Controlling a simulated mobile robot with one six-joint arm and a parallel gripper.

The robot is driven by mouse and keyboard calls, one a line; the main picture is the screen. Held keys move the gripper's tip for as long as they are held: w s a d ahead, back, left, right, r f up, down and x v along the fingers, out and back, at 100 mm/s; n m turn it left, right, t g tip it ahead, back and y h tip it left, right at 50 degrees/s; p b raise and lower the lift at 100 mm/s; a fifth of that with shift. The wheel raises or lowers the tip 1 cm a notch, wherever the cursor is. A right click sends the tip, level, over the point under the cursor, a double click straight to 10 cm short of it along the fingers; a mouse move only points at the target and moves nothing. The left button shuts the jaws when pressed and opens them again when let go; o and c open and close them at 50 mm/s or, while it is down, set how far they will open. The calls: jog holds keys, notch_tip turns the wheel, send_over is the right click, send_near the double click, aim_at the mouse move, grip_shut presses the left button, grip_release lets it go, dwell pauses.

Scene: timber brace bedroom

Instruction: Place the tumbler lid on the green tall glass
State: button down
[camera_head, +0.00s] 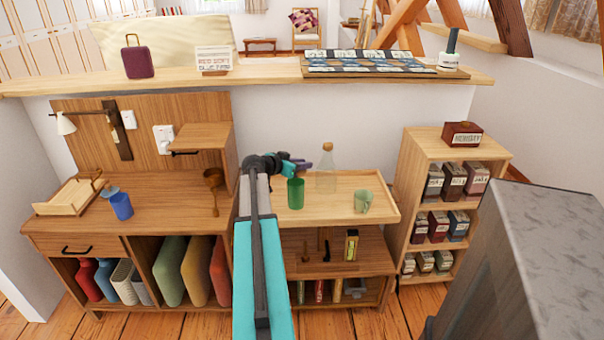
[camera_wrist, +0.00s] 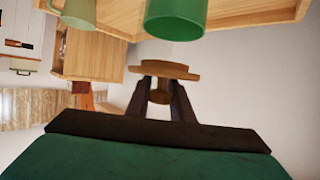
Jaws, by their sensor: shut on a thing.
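In the wrist view, my gripper (camera_wrist: 160,88) is shut on the knob of the tumbler lid (camera_wrist: 168,69), a round, flat wooden disc. The green tall glass (camera_head: 295,193) stands upright on the top of the wooden shelf cart. It also shows in the wrist view (camera_wrist: 174,22), its open rim facing the lid, with a visible gap between them. In the head view, my gripper (camera_head: 300,165) is just above the glass, and I cannot make out the lid there.
A clear corked bottle (camera_head: 326,172) stands right behind the glass, close to my gripper. A pale green mug (camera_head: 363,201) is to the right on the same cart top (camera_head: 335,214). A small bookcase (camera_head: 412,150) stands at right.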

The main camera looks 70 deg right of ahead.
jog(key=shift+d, duration=0.1)
dwell(0.3)
jog(key=shift+f, duration=1.7)
jog(key=shift+f, duration=0.15)
jog(key=c, duration=1.6)
grip_release()
jog(key=shift+o, duration=0.2)
send_near(303, 172)
jog(key=shift+w+d+f, duration=0.3)
jog(key=shift+w+d, duration=0.2)
jog(key=shift+w+d+f, duration=0.35)
jog(key=shift+w+d, duration=0.1)
jog(key=shift+d, duration=0.1)
